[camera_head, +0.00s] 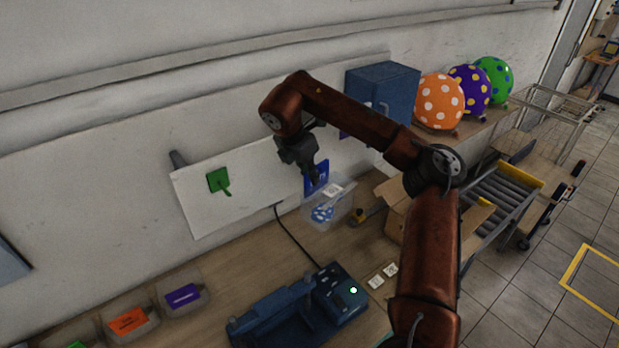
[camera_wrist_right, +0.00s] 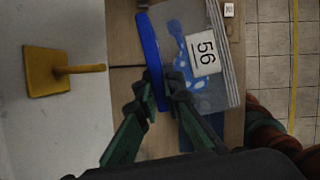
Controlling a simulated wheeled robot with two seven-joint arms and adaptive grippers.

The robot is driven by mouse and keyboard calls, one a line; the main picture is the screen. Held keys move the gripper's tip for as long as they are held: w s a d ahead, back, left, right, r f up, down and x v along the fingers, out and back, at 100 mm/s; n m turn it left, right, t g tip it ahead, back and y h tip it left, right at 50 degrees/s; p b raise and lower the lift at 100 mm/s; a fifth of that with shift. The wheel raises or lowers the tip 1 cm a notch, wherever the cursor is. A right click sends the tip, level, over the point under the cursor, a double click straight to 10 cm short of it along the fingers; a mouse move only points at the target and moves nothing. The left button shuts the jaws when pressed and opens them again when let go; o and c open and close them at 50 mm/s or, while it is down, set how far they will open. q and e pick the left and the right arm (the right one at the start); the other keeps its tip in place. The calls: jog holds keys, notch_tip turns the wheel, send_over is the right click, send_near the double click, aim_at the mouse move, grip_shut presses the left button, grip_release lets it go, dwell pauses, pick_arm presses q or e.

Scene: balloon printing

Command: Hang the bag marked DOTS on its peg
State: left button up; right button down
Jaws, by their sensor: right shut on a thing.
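My right gripper (camera_head: 312,180) is shut on the blue header of a clear bag (camera_head: 325,211) with blue dotted contents and a white label. In the right wrist view the blue header (camera_wrist_right: 151,55) is between the fingertips (camera_wrist_right: 160,97), and the bag (camera_wrist_right: 208,60) shows the label 56. I cannot read DOTS on it. A yellow peg (camera_wrist_right: 80,69) on a square plate sticks out from the wall side, left of the header and apart from it. A green peg (camera_head: 218,181) is on the white board (camera_head: 255,188). My left gripper is not in view.
A blue machine (camera_head: 300,305) stands on the bench below. Clear bins with orange (camera_head: 128,321) and purple (camera_head: 183,296) cards are at lower left. An open cardboard box (camera_head: 395,210) is right of the bag. A blue cabinet (camera_head: 385,90) and dotted balloons are farther back.

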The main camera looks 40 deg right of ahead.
jog(key=w+f+p, duration=0.1)
jog(key=w+p, duration=0.2)
jog(key=w, duration=0.5)
jog(key=shift+w+d+f+p, duration=0.3)
jog(key=shift+w+d+p, duration=0.05)
jog(key=shift+d+p, duration=0.1)
dwell(0.3)
jog(key=shift+s, duration=0.1)
dwell(0.3)
jog(key=c, duration=2)
grip_release()
jog(key=shift+r, duration=0.1)
